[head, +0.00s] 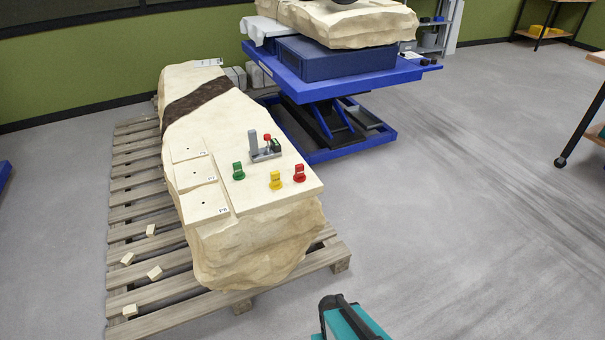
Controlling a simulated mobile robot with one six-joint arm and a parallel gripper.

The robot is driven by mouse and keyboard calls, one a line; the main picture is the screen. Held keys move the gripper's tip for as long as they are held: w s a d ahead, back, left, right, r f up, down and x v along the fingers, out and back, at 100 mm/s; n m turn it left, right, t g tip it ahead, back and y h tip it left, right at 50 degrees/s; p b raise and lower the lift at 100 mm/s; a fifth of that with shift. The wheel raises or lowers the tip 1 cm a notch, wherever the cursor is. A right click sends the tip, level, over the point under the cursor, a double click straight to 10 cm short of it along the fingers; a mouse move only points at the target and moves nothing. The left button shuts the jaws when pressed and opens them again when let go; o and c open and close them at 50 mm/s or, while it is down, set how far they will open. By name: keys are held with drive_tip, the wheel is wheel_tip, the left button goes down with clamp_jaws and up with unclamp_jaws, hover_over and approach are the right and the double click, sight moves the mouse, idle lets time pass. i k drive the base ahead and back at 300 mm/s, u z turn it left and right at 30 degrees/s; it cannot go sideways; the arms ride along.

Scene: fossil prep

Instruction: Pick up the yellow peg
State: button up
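The yellow peg (276,180) stands upright on the flat top of a pale stone block (262,245), near its front right edge. A red peg (299,173) stands just to its right, and a green peg (238,171) stands to its left and a little farther back. A grey holder (265,155) behind them carries a grey upright post and a small red and dark green piece. Nothing touches the yellow peg. My gripper's fingers do not show; only a teal and black part, likely mine, shows at the bottom edge.
The block rests on a wooden pallet (165,318) with several small wooden cubes. Three square plates (205,203) with holes lie left of the pegs. A blue lift table (345,78) stands behind. Grey floor is open to the right and in front.

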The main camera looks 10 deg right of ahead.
sight(275, 184)
drive_tip(key=u, duration=0.05)
drive_tip(key=i, duration=1)
drive_tip(key=z, duration=0.05)
